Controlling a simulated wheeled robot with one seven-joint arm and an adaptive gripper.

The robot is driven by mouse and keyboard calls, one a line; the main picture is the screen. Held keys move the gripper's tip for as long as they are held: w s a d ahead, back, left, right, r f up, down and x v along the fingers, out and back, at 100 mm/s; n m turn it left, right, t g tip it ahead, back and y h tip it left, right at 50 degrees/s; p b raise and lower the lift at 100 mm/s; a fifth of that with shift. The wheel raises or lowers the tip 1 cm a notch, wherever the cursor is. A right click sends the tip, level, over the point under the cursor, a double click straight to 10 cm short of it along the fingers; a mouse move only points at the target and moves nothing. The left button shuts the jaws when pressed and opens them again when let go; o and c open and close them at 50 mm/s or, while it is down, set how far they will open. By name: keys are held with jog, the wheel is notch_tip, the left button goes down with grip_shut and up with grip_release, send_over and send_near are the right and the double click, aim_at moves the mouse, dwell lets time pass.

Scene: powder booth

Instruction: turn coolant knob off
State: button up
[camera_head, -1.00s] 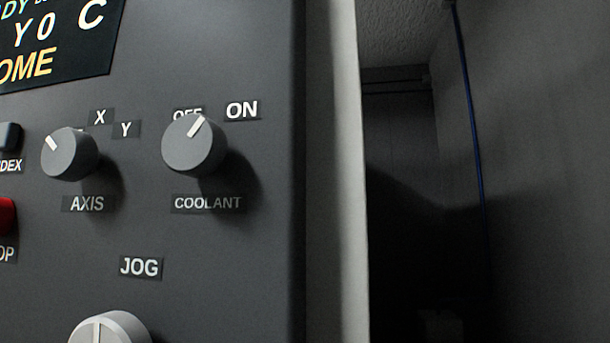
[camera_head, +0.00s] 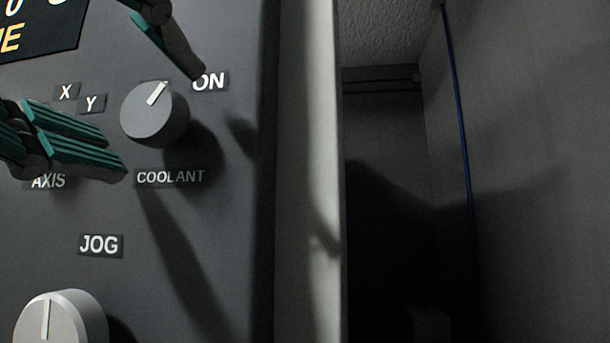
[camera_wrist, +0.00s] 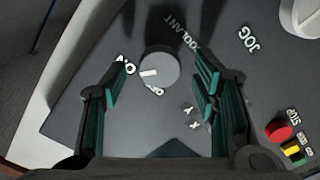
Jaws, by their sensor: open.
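The coolant knob (camera_head: 155,115) is a round grey dial with a white pointer line, above the COOLANT label on the dark panel. Its pointer slants up and right, on the side of the ON label (camera_head: 209,82). The OFF label is mostly hidden behind the knob in the head view. My gripper (camera_head: 160,120) is open, with one teal-padded finger left of the knob and the other above it to the right. In the wrist view the knob (camera_wrist: 160,67) sits between the two spread fingertips, with a gap to each; contact is not visible.
The AXIS knob is hidden behind my left finger in the head view. The JOG dial (camera_head: 60,318) is below. A red STOP button (camera_wrist: 279,131) shows in the wrist view. The panel's right edge borders a pale upright (camera_head: 308,170), with a dark recess beyond.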

jog(key=shift+w, duration=0.65)
jog(key=c, duration=1.2)
jog(key=shift+o, duration=0.2)
